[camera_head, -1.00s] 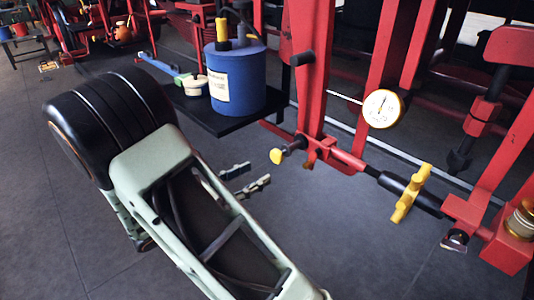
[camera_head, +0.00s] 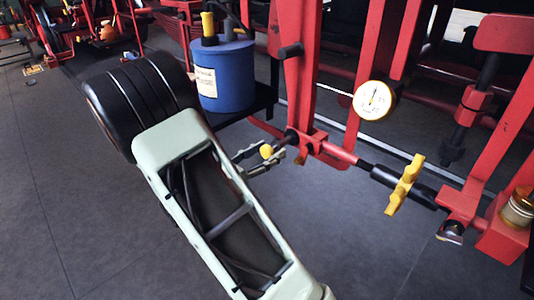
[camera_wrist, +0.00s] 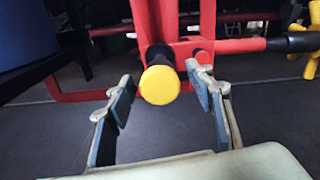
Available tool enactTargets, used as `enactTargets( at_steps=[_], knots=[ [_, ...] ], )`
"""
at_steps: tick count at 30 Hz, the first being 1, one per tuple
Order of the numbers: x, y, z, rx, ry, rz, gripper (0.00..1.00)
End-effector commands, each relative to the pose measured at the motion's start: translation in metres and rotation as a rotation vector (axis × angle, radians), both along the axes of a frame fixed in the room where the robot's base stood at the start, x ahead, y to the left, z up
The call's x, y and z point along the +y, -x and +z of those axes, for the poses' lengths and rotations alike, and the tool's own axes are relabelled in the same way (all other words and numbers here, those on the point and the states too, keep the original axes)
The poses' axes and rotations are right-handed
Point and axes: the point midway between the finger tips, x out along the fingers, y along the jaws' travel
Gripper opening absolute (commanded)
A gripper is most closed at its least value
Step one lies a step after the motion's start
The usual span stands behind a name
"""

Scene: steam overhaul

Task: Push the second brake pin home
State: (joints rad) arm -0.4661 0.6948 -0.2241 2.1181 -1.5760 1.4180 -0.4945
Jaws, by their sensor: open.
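The brake pin has a round yellow head (camera_wrist: 160,85) on a dark shaft that goes into a red bracket (camera_wrist: 202,50). In the head view the yellow head (camera_head: 267,151) shows at my fingers, with the shaft running right to the red frame. My gripper (camera_wrist: 158,95) is open, its two fingers on either side of the yellow head. I see gaps at both sides in the wrist view. Whether the head is fully between the pads in depth, I cannot tell. My gripper also shows in the head view (camera_head: 262,160).
A yellow turning piece (camera_head: 404,185) sits on the dark rod (camera_head: 385,176) to the right. A round white dial (camera_head: 373,100) hangs above the rod. A blue drum (camera_head: 222,75) stands on a black shelf left of the red post (camera_head: 299,80). The floor in front is clear.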

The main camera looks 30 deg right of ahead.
Motion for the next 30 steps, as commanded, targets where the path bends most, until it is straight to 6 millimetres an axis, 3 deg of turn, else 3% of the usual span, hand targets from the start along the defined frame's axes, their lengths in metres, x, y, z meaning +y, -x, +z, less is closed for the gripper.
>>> enactTargets(
  at_steps=[7,20,26,30],
  knots=[
    [0.0,0.0,0.0,-0.001,0.0,0.0,0.47],
    [0.0,0.0,0.0,-0.001,0.0,0.0,0.0],
    [-0.001,0.0,0.0,0.0,0.0,0.0,0.0],
    [-0.015,-0.005,0.002,0.0,0.001,-0.003,0.0]
  ],
)
